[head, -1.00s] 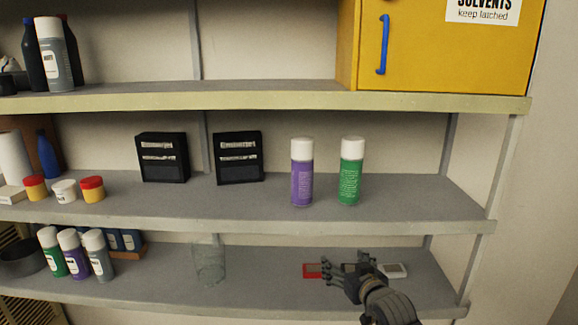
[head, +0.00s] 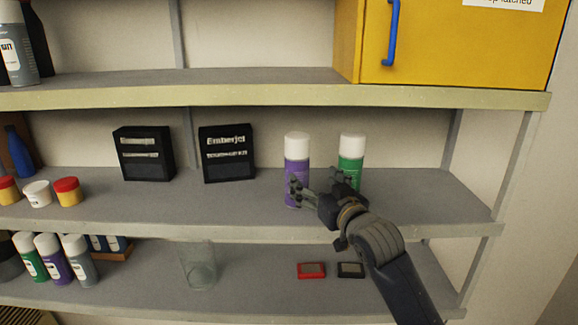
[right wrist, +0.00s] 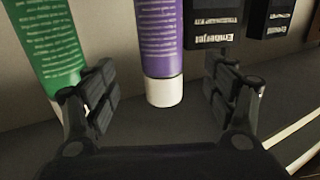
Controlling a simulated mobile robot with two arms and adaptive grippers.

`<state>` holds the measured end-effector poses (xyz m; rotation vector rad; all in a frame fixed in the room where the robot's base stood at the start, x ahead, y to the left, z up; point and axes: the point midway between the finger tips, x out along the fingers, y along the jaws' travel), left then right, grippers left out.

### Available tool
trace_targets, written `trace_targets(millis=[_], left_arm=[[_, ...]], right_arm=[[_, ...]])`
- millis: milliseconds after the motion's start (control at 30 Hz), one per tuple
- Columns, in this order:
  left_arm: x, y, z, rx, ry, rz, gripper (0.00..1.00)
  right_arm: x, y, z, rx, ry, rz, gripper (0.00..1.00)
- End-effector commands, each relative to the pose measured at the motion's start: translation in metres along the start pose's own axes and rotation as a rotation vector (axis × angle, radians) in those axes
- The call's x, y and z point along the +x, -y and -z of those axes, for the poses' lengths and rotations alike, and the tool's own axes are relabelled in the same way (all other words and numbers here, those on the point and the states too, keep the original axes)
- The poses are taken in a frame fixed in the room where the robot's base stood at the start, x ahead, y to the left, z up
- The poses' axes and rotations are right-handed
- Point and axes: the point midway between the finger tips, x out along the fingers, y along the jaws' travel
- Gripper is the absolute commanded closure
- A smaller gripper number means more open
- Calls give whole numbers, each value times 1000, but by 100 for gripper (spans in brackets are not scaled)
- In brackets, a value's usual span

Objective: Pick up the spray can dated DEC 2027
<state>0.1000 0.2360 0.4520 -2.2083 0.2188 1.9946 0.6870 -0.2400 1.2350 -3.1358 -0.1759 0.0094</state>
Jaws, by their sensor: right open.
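Two spray cans with white caps stand upright on the middle shelf. One is purple (head: 297,155) and the other is green (head: 352,168). My right gripper (head: 318,186) is open in front of them and hides their lower parts. In the right wrist view the purple can (right wrist: 160,40) shows between the spread fingers (right wrist: 160,98), apart from both. The green can (right wrist: 47,40) is beyond the left finger. The small print on both cans is unreadable, so I see no date. My left gripper is not in view.
Two black boxes (head: 144,167) (head: 228,170) stand left of the cans. The lower shelf holds several more spray cans (head: 52,262), a glass jar (head: 200,270), and red (head: 311,270) and black (head: 350,270) small items. A yellow cabinet (head: 450,50) stands above.

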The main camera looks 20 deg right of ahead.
Motion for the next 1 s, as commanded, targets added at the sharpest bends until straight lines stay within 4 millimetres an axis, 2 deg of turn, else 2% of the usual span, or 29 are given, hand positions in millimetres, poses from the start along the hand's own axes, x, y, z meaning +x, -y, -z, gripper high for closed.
trace_targets(millis=[167, 333, 533, 667, 833, 1000], left_arm=[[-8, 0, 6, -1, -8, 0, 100], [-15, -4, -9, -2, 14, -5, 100], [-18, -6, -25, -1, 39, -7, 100], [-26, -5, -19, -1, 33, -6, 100], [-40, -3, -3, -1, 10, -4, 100], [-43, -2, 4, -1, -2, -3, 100]], right_arm=[[20, 0, 4, 1, 0, 0, 22], [44, 1, 3, 0, 0, 1, 22], [56, 0, 2, 0, -1, 1, 22], [66, 1, 4, 1, 0, 0, 22], [88, 2, 4, 0, 1, 1, 22], [103, 2, 2, -1, 0, 1, 22]])
